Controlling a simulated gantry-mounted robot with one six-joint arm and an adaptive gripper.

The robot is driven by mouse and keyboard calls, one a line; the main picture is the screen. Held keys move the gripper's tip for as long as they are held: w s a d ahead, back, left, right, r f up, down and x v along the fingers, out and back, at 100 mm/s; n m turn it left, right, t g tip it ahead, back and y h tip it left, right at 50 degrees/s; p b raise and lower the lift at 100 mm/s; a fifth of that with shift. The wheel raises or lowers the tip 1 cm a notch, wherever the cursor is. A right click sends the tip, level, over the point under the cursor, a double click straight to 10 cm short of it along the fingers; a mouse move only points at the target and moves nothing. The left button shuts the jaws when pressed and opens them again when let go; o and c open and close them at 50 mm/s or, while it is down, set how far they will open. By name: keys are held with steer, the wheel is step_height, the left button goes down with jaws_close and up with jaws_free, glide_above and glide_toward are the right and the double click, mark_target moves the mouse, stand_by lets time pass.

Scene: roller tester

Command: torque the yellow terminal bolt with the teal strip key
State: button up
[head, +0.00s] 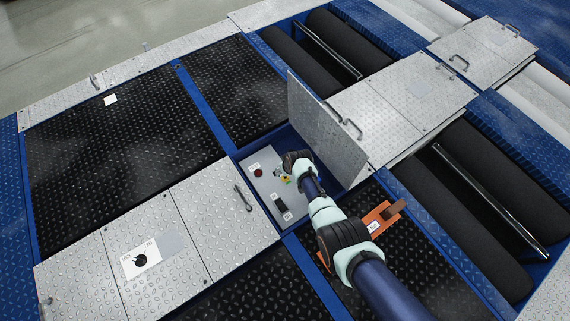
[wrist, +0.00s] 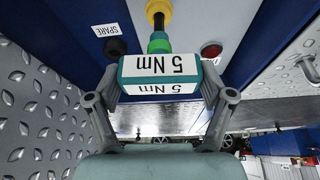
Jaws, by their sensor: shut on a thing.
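My gripper (wrist: 160,92) is shut on the teal strip key (wrist: 126,68), a block with white "5 Nm" labels, seen in the wrist view. Beyond the key, in line with it, are a green collar, a dark shaft and the yellow terminal bolt (wrist: 158,10) at the top edge. I cannot tell exactly where the key's tip meets the bolt. In the head view my gripper (head: 295,160) is over the open pit, and a small yellow spot (head: 286,179) shows beside it. The key is not clear there.
The grey panel (head: 265,188) in the pit carries a red button (head: 258,172). In the wrist view a black part (wrist: 115,47) sits by a "SPARE" label (wrist: 106,30). A raised lid (head: 325,130) stands right of my gripper. An orange holder (head: 380,218) lies beside my arm.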

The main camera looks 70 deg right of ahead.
steer(key=shift+r, duration=0.1)
steer(key=shift+r+p, duration=1.4)
steer(key=shift+r, duration=0.05)
step_height(320, 180, up, 4)
steer(key=p, duration=0.4)
steer(key=shift+r, duration=0.1)
